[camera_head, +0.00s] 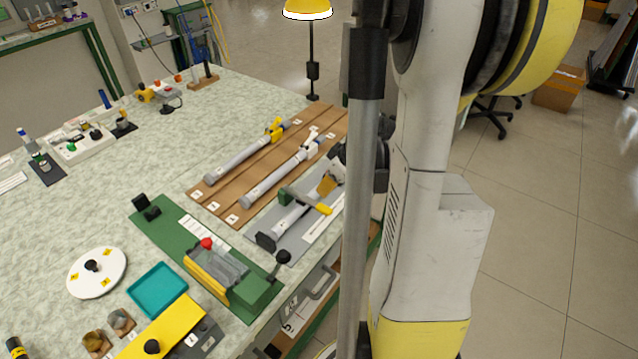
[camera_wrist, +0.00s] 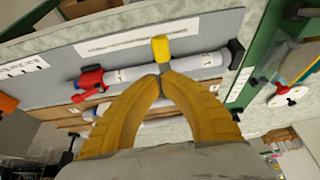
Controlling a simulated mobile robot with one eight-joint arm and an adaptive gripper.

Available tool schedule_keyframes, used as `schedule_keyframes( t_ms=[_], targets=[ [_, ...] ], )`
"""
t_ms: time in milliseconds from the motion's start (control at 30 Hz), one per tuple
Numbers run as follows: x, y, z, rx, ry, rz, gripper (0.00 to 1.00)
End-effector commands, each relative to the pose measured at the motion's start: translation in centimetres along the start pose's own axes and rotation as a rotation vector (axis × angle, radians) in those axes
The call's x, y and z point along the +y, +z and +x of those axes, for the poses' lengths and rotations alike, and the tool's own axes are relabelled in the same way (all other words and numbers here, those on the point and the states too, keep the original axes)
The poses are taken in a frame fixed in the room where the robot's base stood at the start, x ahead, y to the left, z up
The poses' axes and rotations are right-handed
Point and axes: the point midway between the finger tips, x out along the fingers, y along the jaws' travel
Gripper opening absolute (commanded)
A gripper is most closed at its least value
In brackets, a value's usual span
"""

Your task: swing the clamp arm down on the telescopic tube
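The telescopic tube (camera_head: 291,219) lies in a grey fixture plate (camera_head: 262,216); in the wrist view it is a white-grey tube (camera_wrist: 200,62) with a red clip at its left and a black end block at its right. In the wrist view, the yellow handle (camera_wrist: 160,48) shows just beyond my fingertips. My gripper (camera_wrist: 162,72) has its fingertips together, above the tube and close to the handle; I see nothing between them.
A brown rack (camera_head: 225,207) with two more tubes lies left of the fixture. A green fixture (camera_head: 165,232) with a red knob and a black ball lever stands in front. A teal tray (camera_head: 157,290) and a white disc (camera_head: 96,273) lie on the table.

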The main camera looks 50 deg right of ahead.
Motion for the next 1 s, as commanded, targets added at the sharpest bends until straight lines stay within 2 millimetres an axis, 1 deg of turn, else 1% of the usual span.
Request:
schedule_keyframes(
  t_ms=[33,100,400,600,1000],
  targets=[
    [0.0,0.7,0.8,0.0,0.0,0.001,0.0],
    [0.0,1.4,1.4,0.0,0.0,0.001,0.0],
    [0.0,3.1,3.2,0.0,0.0,0.0,0.0],
    [0.0,3.6,3.9,0.0,0.0,0.0,0.0],
    [0.0,3.8,4.0,-0.001,0.0,0.0,0.0]
  ],
)
